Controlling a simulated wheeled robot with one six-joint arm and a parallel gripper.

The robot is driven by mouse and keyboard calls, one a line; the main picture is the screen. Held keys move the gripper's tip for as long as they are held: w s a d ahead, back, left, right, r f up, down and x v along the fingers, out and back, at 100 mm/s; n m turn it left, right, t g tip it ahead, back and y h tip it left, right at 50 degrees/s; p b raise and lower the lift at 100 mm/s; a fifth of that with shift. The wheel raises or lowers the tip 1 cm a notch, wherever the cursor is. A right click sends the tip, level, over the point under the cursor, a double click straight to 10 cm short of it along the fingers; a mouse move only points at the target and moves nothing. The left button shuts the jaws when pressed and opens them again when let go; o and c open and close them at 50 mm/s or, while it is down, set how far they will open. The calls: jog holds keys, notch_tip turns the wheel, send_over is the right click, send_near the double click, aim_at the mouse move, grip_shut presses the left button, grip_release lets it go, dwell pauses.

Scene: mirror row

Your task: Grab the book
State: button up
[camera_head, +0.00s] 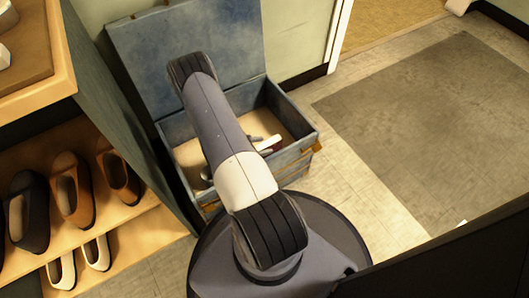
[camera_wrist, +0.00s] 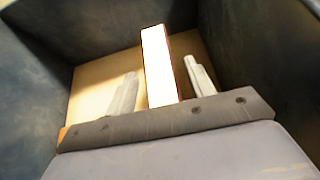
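The book (camera_wrist: 159,66) stands on edge inside a blue chest, its pale page side facing up and a thin red cover edge on its right. My gripper (camera_wrist: 161,70) is open inside the chest, with one grey finger on each side of the book. A gap shows between the left finger and the book. The right finger is close to the red cover; I cannot tell if it touches. In the head view my arm hides much of the chest's inside, and only a small part of the gripper shows.
The blue chest (camera_head: 300,146) has its lid (camera_head: 140,62) raised at the back, and its walls surround my gripper. A shoe rack (camera_head: 134,232) with several shoes stands on the left. A grey rug (camera_head: 430,120) lies on open floor at right.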

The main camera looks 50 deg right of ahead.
grip_shut()
dwell(0.3)
dwell(0.3)
